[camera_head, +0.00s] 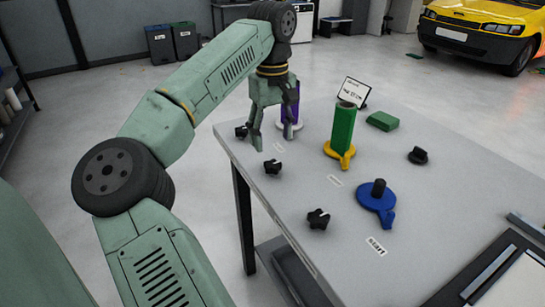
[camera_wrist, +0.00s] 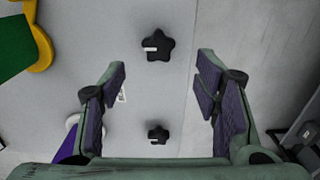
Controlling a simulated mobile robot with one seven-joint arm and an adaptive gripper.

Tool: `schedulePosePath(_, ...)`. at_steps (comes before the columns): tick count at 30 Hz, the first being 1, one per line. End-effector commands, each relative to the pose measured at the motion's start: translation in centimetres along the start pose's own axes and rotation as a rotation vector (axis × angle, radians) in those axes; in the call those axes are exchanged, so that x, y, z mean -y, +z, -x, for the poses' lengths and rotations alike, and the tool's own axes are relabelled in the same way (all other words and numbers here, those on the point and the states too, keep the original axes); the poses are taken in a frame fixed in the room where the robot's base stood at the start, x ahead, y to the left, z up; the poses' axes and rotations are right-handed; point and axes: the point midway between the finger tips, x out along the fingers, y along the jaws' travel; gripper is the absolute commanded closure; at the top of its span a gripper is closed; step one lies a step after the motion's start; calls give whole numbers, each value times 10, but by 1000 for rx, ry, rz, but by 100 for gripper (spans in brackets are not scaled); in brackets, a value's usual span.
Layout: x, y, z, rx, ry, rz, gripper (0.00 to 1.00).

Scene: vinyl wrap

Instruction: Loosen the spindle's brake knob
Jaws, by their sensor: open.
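My gripper (camera_head: 272,141) is open and empty, pointing down above the table's left edge. In the wrist view its fingers (camera_wrist: 163,80) stand wide apart. Black star-shaped knobs lie along that edge: a far one (camera_head: 241,131), a middle one (camera_head: 273,167) and a near one (camera_head: 318,219). The wrist view shows one star knob beyond the fingertips (camera_wrist: 157,44) and a smaller one between the fingers (camera_wrist: 158,132); neither is touched. Spindles stand to their right: a purple roll (camera_head: 290,104) on a white base, a green roll (camera_head: 343,125) on a yellow base, and a bare post on a blue base (camera_head: 370,201).
A small sign (camera_head: 353,92), a green block (camera_head: 382,121) and a black knob-like piece (camera_head: 418,155) are on the grey table (camera_head: 440,205). A dark-framed panel (camera_head: 510,280) lies at the near right. Small labels lie beside the spindles. The purple roll is close to my gripper.

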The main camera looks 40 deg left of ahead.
Motion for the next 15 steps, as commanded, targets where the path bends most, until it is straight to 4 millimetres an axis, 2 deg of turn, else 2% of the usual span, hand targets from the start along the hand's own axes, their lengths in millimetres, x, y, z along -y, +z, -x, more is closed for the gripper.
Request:
schedulePosePath(7, 0, 1, -47, 3, 2, -1, 43)
schedulePosePath(15, -1, 1, -72, 1, 3, 0, 43)
